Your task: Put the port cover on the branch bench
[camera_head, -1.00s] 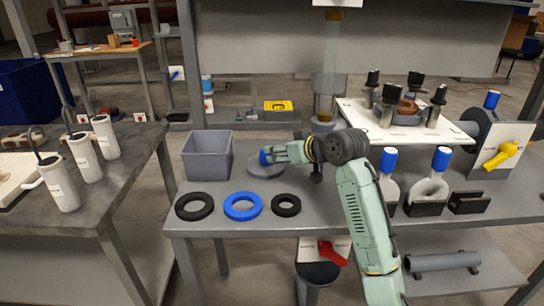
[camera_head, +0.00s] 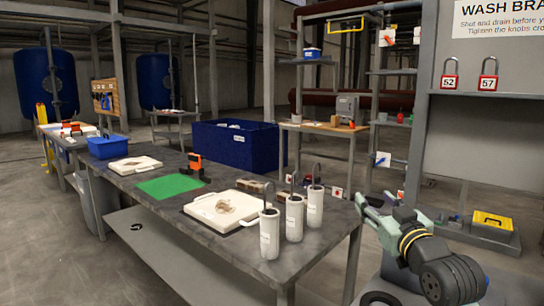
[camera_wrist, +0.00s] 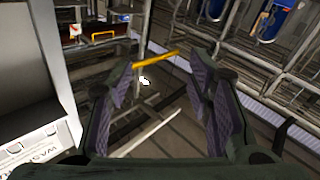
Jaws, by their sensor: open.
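My gripper (camera_head: 368,207) is at the lower right of the head view, raised in front of the floor beyond the benches. In the wrist view my gripper (camera_wrist: 165,75) shows its two padded fingers spread apart with nothing between them. The port cover is not seen in either current view. Only a corner of the grey bench with the rings shows at the bottom right, with a black ring (camera_head: 380,298) on it. Most of that bench is out of frame or behind my arm. I cannot tell which bench is the branch bench.
A dark worktop (camera_head: 150,196) runs across the left and middle, carrying white canisters (camera_head: 294,218), a white tray (camera_head: 222,208), a green mat (camera_head: 172,186) and a blue bin (camera_head: 108,147). A grey panel with padlocks (camera_head: 488,75) stands at the right. Open floor lies at the left.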

